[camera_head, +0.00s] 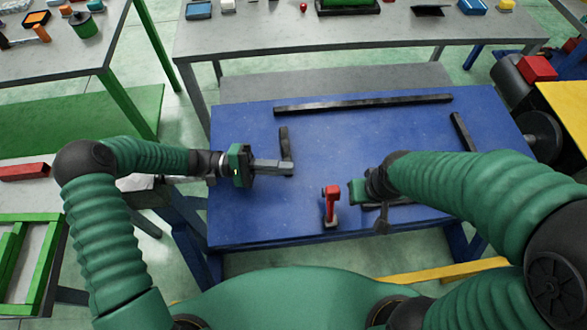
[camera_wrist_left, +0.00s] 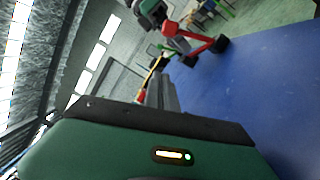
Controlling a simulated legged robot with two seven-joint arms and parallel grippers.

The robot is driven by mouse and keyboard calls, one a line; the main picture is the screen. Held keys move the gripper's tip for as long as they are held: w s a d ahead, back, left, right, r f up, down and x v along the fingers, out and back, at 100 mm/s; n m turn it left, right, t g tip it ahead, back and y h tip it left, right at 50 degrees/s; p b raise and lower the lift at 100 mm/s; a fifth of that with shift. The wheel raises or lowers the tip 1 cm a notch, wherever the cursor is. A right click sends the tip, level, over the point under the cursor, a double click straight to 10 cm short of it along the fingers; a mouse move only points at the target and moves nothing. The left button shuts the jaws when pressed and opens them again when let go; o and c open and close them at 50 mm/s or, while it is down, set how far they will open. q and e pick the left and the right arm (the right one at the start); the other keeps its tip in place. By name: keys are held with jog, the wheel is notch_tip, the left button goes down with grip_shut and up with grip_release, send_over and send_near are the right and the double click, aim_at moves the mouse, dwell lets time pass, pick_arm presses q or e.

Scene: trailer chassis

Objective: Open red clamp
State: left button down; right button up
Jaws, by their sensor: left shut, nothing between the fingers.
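The red clamp (camera_head: 331,198) stands near the front edge of the blue table (camera_head: 250,215), its red handle pointing up in the head view. It also shows at the top of the left wrist view (camera_wrist_left: 200,45). My left gripper (camera_head: 291,168) reaches in from the left, above and to the left of the clamp in the picture. Its fingers are together and empty, apart from the clamp. My right gripper (camera_head: 360,194) is just right of the clamp. Its fingers are hard to make out, and I cannot tell whether it touches the clamp.
Black bars lie on the blue table: a long one (camera_head: 362,103) at the back, a short one (camera_head: 284,143) beside my left gripper and another (camera_head: 462,131) at the right. The middle of the blue table is clear. A grey table (camera_head: 350,45) stands behind.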

aim_at(331, 205)
pick_arm(q)
jog(key=x, duration=0.2)
jog(key=p+x, duration=0.1)
jog(key=x, duration=0.2)
jog(key=p+x, duration=0.1)
jog(key=x, duration=0.2)
jog(key=shift+s+r, duration=0.2)
jog(key=shift+r, duration=0.05)
jog(key=s+p, duration=0.1)
jog(key=s+r+p, duration=0.1)
jog(key=s, duration=0.1)
jog(key=shift+s+d, duration=0.2)
jog(key=shift+s, duration=0.15)
